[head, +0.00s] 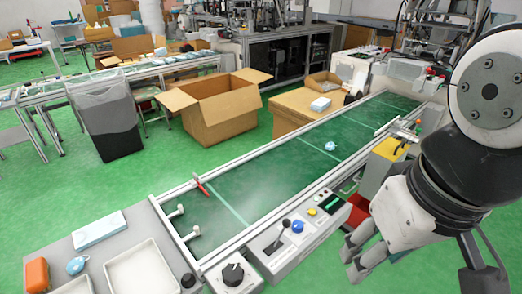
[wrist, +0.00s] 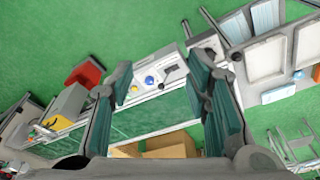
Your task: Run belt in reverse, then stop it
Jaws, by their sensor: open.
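The green conveyor belt (head: 290,165) runs from front left to back right. In the wrist view the lever (wrist: 170,71) and blue knob (wrist: 149,80) show between the open fingers (wrist: 162,80).
A small blue-white item (head: 330,146) lies on the belt. A red lever (head: 200,185) stands on the far rail. At front left are white trays (head: 141,272), a blue box (head: 99,229) and an orange case (head: 37,274). An open carton (head: 215,105) stands behind the belt.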

